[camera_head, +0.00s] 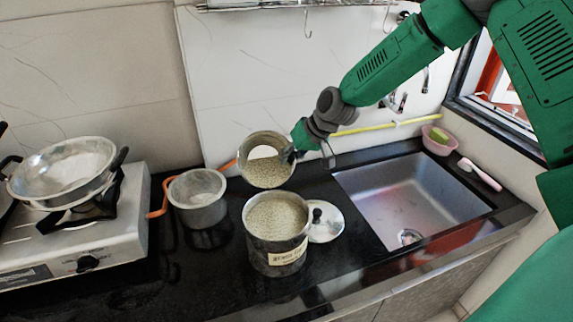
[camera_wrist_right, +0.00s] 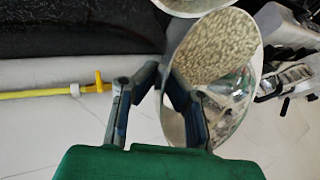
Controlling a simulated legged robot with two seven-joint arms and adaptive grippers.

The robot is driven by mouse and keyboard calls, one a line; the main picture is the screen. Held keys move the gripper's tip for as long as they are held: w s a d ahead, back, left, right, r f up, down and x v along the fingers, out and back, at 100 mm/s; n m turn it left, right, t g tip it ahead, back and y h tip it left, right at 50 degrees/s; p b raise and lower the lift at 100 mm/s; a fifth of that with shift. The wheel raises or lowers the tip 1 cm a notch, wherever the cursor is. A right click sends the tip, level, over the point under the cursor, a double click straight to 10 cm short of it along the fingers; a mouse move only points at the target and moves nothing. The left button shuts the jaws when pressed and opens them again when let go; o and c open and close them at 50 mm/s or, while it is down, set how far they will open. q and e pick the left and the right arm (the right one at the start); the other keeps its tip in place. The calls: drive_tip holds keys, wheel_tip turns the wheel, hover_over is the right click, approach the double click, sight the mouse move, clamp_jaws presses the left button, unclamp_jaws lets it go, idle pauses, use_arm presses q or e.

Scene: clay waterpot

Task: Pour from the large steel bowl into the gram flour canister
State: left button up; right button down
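The steel bowl (camera_head: 247,150) hangs in the air, tilted, its mouth facing the camera, with pale grain and a bright patch of inner wall showing. My right gripper (camera_head: 289,154) is at its right rim; in the wrist view my right gripper (camera_wrist_right: 160,82) has its fingers closed in on the rim of the bowl (camera_wrist_right: 176,125). The gram flour canister (camera_head: 278,262), a steel cylinder with a label, stands upright on the counter in front of and below the bowl. Grain shows near its top. My left gripper is not in view.
A round lid (camera_head: 327,222) with a dark knob lies right of the canister. A steel pot (camera_head: 198,212) stands to the left. A wide steel bowl (camera_head: 62,165) sits on the stove (camera_head: 110,245). The sink (camera_head: 400,200) is at right. The dark counter's front left is clear.

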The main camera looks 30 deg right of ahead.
drive_tip(key=shift+w+a, duration=0.1)
drive_tip(key=shift+d, duration=0.25)
drive_tip(key=shift+s+d+t+b, duration=0.1)
drive_tip(key=shift+s+t+b, duration=0.25)
drive_tip(key=shift+t, duration=0.15)
drive_tip(key=shift+w+a, duration=0.15)
drive_tip(key=shift+a, duration=0.15)
drive_tip(key=shift+r, duration=0.1)
